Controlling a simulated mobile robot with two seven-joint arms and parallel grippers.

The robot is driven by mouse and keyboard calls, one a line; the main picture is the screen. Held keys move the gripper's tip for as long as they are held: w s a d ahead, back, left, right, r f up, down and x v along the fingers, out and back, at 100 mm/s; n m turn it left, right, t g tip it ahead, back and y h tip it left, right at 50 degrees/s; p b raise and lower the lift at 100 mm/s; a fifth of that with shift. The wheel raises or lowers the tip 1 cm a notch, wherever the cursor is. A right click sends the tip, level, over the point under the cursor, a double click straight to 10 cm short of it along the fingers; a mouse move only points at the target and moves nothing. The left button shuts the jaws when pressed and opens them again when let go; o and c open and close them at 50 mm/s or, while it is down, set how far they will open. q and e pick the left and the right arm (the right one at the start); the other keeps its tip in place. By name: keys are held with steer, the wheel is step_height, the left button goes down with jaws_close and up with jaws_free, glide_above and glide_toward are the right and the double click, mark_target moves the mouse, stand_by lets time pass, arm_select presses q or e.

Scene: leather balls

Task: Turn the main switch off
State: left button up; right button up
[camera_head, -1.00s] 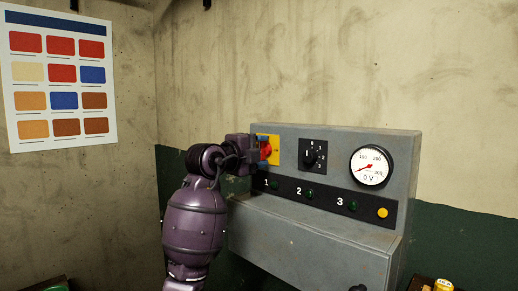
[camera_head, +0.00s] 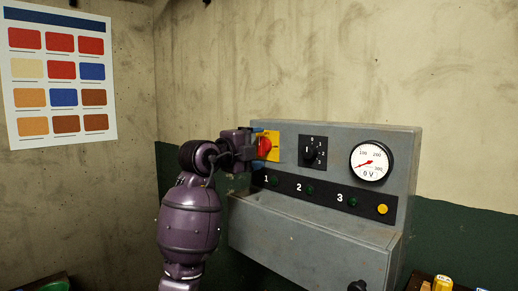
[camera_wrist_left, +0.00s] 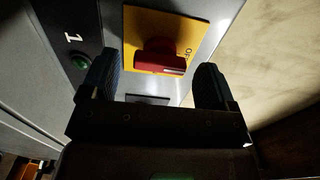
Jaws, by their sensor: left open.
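The main switch is a red rotary knob (camera_head: 264,147) on a yellow plate (camera_head: 275,148) at the panel's upper left. In the left wrist view, the red knob (camera_wrist_left: 160,57) has its bar lying crosswise, and the yellow plate (camera_wrist_left: 150,20) carries an "OFF" label at its right. My left gripper (camera_head: 254,139) is just left of the knob. In the left wrist view, its dark blue fingers (camera_wrist_left: 158,80) are spread on either side of the knob, with visible gaps and nothing between them gripped. My right gripper is not seen.
The grey panel (camera_head: 300,225) has a black selector (camera_head: 311,152), a gauge (camera_head: 371,162) with its needle near 0 V, several green lamps (camera_head: 310,190) and a yellow button (camera_head: 383,209). Walls stand behind; a colour chart (camera_head: 60,75) hangs at left.

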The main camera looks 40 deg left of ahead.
arm_select(q)
steer(key=s, duration=0.9)
steer(key=shift+s+b, duration=0.2)
steer(key=shift+b, duration=0.15)
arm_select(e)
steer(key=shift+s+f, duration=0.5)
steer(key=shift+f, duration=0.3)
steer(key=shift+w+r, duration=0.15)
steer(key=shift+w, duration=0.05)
